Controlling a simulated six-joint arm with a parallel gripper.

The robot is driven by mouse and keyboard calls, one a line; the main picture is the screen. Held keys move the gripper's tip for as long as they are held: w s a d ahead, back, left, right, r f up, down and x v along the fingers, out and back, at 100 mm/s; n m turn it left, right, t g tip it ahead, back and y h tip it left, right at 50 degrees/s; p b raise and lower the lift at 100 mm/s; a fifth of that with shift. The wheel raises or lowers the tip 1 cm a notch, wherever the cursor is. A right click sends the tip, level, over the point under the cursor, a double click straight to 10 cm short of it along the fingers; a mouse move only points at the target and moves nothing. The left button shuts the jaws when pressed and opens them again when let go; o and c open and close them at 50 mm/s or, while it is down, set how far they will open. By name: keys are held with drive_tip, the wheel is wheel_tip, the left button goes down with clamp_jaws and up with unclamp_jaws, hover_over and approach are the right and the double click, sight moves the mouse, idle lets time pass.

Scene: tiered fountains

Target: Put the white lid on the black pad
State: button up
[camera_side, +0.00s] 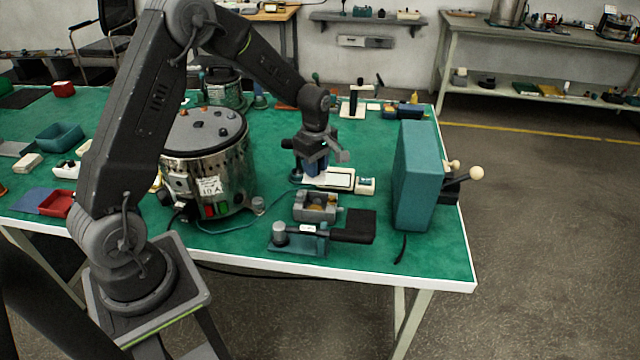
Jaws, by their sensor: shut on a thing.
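My gripper (314,170) points down over the right half of the green table, with its jaws shut at a flat white piece. I take this piece to be the white lid (322,180). The fingers and wrist partly cover it, and the exact grip is too small to make out. It looks close to the table top, but I cannot tell whether it touches anything below. A dark outline shows around its right part. A flat black piece (356,226), possibly the black pad, is nearer the front, on the right of a teal fixture (300,243).
A metal drum (207,165) stands left of my gripper. A tall teal box (415,178) with levers stands to the right. A grey open clamp block (316,206) lies just in front. A small white box (365,186) sits beside the lid. The table's front right corner is clear.

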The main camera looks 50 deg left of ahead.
drive_tip(key=shift+w, duration=0.25)
drive_tip(key=shift+w+d+f, duration=0.2)
drive_tip(key=shift+w+f, duration=0.4)
drive_tip(key=shift+f, duration=0.35)
hover_over(361, 222)
wheel_tip(361, 222, down, 7)
drive_tip(key=shift+w, duration=0.1)
drive_tip(key=shift+f, duration=1.9)
drive_tip(key=shift+f, duration=0.15)
drive_tip(key=o, duration=0.9)
